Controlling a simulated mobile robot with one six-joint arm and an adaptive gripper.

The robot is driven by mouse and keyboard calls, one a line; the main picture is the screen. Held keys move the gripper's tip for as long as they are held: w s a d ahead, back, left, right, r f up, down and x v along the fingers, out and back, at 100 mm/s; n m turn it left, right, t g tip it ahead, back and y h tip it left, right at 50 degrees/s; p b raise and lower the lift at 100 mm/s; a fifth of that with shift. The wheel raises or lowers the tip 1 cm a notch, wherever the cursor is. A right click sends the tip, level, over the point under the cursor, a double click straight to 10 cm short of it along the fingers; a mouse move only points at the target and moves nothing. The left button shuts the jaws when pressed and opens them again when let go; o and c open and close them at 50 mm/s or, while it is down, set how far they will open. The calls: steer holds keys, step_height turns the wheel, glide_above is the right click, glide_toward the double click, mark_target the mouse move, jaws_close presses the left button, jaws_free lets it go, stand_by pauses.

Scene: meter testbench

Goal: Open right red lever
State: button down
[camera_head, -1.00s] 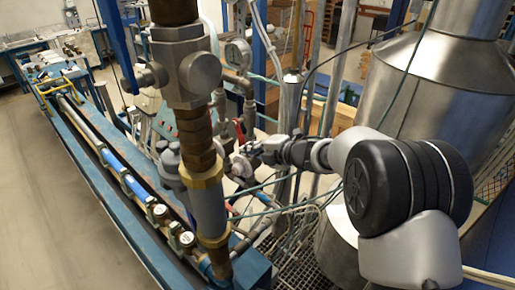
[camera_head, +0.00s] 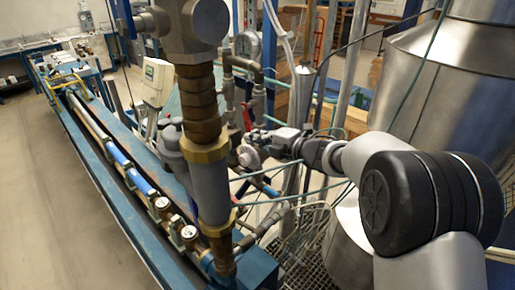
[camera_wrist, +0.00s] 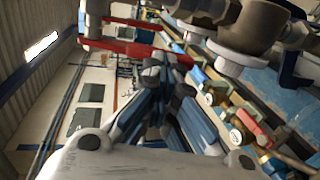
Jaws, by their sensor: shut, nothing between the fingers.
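A red lever (camera_head: 247,118) stands upright on the piping behind the large brass and grey pipe in the head view. In the wrist view a long red lever (camera_wrist: 125,49) runs across the upper left, and a second red lever (camera_wrist: 138,23) shows above it. My gripper (camera_head: 256,136) is beside the upright lever, just right of and below it. In the wrist view my gripper's fingertips (camera_wrist: 156,72) are together, with no object between them, close to the long red lever. I cannot tell whether they touch it.
The thick vertical pipe (camera_head: 208,185) stands left of my gripper. A large steel vessel (camera_head: 425,85) is at the right. The blue bench (camera_head: 95,165) with meters runs along the left. Hoses and thin pipes crowd the space below my gripper.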

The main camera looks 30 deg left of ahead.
steer(key=a+y+b, duration=0.1)
steer(key=b, duration=0.4)
steer(key=f+y+b, duration=0.1)
steer(key=b, duration=0.3)
steer(key=shift+w+a+f+t+b, duration=0.25)
steer(key=shift+a+t+b, duration=0.15)
steer(key=shift+r+y, duration=0.15)
steer(key=shift+y, duration=0.15)
